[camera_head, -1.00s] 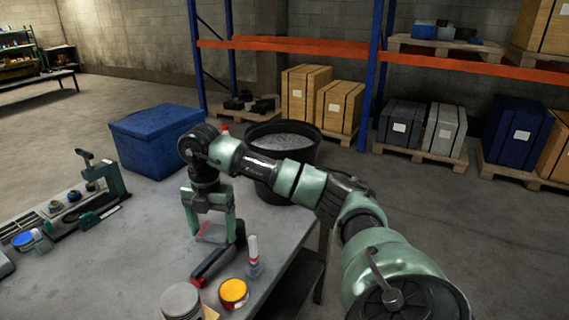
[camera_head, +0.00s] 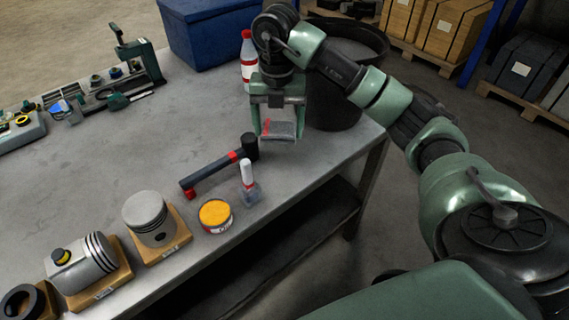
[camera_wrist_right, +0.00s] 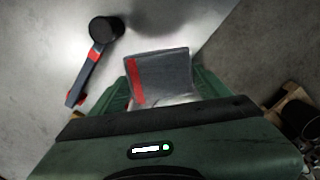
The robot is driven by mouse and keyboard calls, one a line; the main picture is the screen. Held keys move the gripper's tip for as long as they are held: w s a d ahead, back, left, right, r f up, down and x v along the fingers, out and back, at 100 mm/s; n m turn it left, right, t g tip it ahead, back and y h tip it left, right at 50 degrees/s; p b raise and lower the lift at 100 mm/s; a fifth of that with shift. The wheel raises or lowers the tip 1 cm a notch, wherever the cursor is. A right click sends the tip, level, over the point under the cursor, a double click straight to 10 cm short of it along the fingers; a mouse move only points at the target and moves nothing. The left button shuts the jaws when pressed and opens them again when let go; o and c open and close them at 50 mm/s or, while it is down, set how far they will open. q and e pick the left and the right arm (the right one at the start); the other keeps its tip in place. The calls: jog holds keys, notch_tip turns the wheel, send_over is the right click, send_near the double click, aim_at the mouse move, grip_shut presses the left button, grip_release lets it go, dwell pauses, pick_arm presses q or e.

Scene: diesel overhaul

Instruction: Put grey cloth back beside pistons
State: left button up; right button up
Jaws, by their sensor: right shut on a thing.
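The grey cloth (camera_head: 283,130), folded with a red stripe, is between the fingers of my right gripper (camera_head: 281,134), which is shut on it. In the right wrist view the cloth (camera_wrist_right: 158,75) shows between the two green fingers (camera_wrist_right: 163,95). It appears held above the table near its right edge. Two pistons stand on wooden blocks at the front left of the table: an upright piston (camera_head: 149,216) and a piston with its rings facing right (camera_head: 83,262). My left gripper is not in view.
A black and red hammer-like tool (camera_head: 220,171), a small bottle with a white top (camera_head: 248,180) and an orange-topped tin (camera_head: 215,214) lie between the cloth and the pistons. A red-capped bottle (camera_head: 248,62) and a black bin (camera_head: 340,95) are behind the gripper. The table's middle left is clear.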

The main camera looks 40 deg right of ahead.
jog(key=p, duration=0.1)
send_over(280, 177)
notch_tip(280, 177, down, 10)
jog(key=shift+s+r, duration=0.1)
jog(key=shift+a+f, duration=0.1)
jog(key=shift+f, duration=0.6)
notch_tip(280, 177, down, 4)
jog(key=shift+r+p, duration=0.25)
jog(key=shift+p, duration=0.2)
jog(key=shift+f, duration=0.2)
jog(key=shift+f, duration=0.2)
jog(key=o, duration=1.3)
jog(key=shift+r, duration=0.1)
